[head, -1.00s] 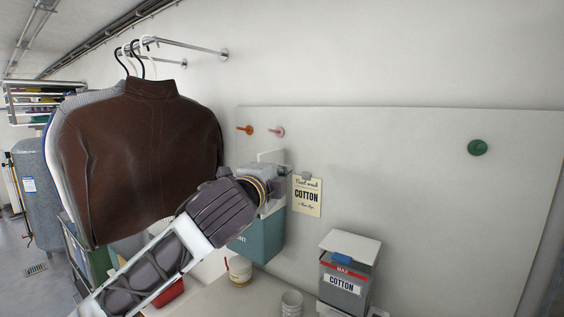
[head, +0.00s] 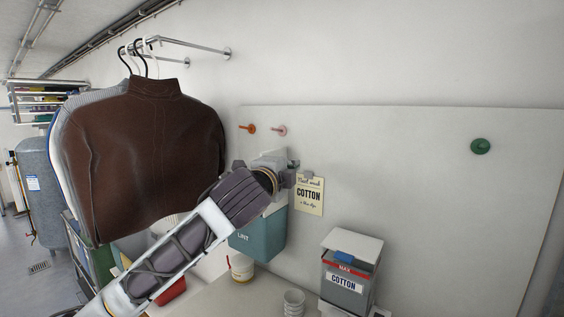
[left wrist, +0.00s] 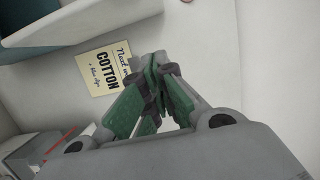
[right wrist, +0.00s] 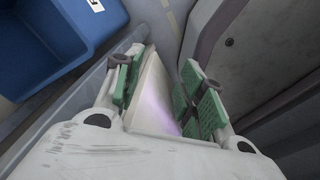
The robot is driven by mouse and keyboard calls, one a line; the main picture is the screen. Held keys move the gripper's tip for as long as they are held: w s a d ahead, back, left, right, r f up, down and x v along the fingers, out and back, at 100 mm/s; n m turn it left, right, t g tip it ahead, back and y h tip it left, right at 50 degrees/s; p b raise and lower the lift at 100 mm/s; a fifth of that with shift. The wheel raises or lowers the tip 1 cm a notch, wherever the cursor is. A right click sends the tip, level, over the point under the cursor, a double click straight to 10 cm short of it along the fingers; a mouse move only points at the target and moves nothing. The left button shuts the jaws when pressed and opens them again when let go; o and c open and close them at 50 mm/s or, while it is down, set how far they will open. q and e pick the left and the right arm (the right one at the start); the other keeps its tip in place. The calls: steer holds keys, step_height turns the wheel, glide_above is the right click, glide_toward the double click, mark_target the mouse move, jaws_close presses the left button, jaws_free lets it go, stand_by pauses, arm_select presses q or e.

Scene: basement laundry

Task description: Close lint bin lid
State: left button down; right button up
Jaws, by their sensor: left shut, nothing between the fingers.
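The teal lint bin (head: 259,236) hangs on the wall, with part of its LINT label showing. My left gripper (head: 303,172) is at its upper right, in front of the wall, with its fingers shut and empty. My wrist covers most of the bin's top, and only a sliver of the pale lid shows behind it, so I cannot tell the lid's angle. In the left wrist view, the shut fingers (left wrist: 158,95) point at the wall, and the teal bin (left wrist: 28,22) with a white edge is at upper left.
A COTTON card (head: 309,195) hangs just right of the bin. A grey COTTON box (head: 346,283), a white cup stack (head: 293,301) and a white tub (head: 241,267) stand below. A brown jacket (head: 150,160) hangs at left. The wall at right is mostly clear.

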arm_select(q)
steer(key=w+a+b, duration=0.1)
steer(key=w, duration=0.6)
steer(key=shift+w+a, duration=0.15)
steer(key=shift+a, duration=0.2)
arm_select(e)
steer(key=shift+s+f, duration=0.5)
steer(key=shift+s, duration=0.4)
arm_select(q)
steer(key=shift+w+a, duration=0.1)
steer(key=shift+w, duration=0.05)
arm_select(e)
steer(key=shift+d+r, duration=0.1)
steer(key=shift+r, duration=0.1)
